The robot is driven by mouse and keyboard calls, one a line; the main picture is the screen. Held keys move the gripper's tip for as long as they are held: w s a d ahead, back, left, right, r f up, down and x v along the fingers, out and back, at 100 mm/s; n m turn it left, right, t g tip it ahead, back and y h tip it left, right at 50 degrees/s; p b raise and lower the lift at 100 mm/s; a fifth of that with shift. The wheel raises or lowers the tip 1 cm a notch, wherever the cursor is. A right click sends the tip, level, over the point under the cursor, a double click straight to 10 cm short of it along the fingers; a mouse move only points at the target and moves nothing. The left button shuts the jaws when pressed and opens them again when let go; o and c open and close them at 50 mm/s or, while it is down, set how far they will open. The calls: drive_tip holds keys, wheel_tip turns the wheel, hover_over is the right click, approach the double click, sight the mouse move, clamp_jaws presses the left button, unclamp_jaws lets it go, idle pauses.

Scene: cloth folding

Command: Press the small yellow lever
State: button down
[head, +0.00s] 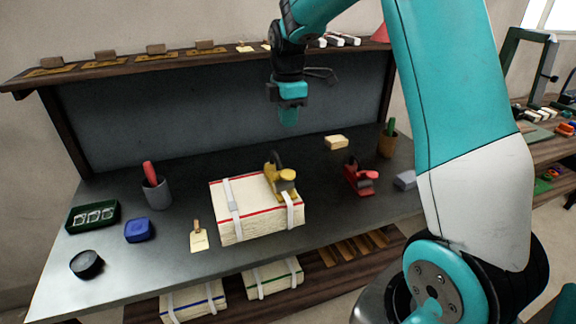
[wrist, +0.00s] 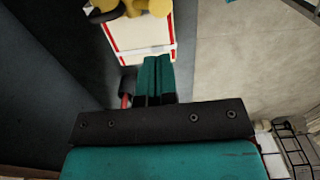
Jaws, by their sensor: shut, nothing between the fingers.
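A yellow strapping tool (head: 281,180) sits on top of a white bale (head: 240,224) with red edge lines, by the right-hand white strap. A small separate lever on it is too small to make out. In the wrist view the yellow tool (wrist: 150,6) is cut off at the top edge, on the bale (wrist: 135,35). My gripper (head: 289,118) hangs above and behind the tool, apart from it, pointing down. Its teal fingers (wrist: 154,80) are shut together and empty.
A grey cup (head: 156,191), blue box (head: 139,230), green tray (head: 93,217) and tan tag (head: 198,238) lie left. A shelf (head: 180,58) runs behind.

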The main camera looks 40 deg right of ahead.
sight(288, 173)
wheel_tip(288, 173, down, 14)
drive_tip(key=p, duration=0.4)
drive_tip(key=shift+a, duration=0.1)
idle(0.4)
